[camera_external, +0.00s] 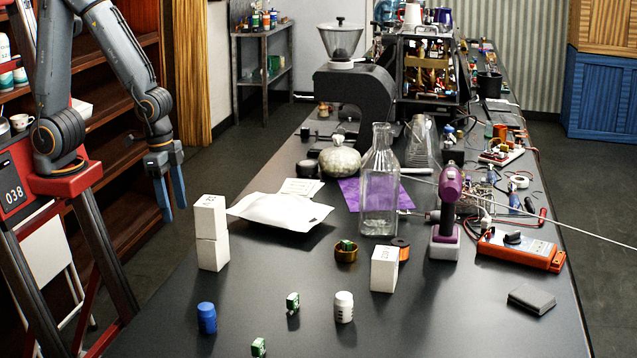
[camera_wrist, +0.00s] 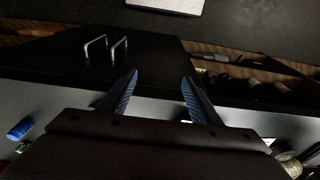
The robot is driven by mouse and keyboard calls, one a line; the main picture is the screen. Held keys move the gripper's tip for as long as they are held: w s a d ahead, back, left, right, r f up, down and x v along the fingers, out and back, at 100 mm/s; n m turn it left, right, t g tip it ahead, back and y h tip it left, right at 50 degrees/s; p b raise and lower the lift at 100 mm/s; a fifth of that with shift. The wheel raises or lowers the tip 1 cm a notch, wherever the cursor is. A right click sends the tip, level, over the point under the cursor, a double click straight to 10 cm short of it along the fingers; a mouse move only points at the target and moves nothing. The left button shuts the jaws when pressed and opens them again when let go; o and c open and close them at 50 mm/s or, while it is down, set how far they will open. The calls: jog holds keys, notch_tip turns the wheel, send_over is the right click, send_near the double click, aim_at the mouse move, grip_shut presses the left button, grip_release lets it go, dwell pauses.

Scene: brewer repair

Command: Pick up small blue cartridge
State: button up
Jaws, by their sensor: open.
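The small blue cartridge (camera_external: 207,318) stands upright on the dark table near its front left, in the external view. It also shows at the lower left edge of the wrist view (camera_wrist: 20,130). My gripper (camera_external: 170,198) hangs from the arm at the table's left side, above and behind the cartridge and well apart from it. In the wrist view my gripper (camera_wrist: 160,92) has its two blue fingers spread with nothing between them.
Two stacked white boxes (camera_external: 211,232) stand behind the cartridge. A small green part (camera_external: 292,303), another green part (camera_external: 259,347) and a white bottle (camera_external: 343,306) stand to its right. A glass bottle (camera_external: 379,190) and a purple drill (camera_external: 448,210) are farther back. The front table surface is mostly clear.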

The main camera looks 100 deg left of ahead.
jog(key=shift+c, duration=1)
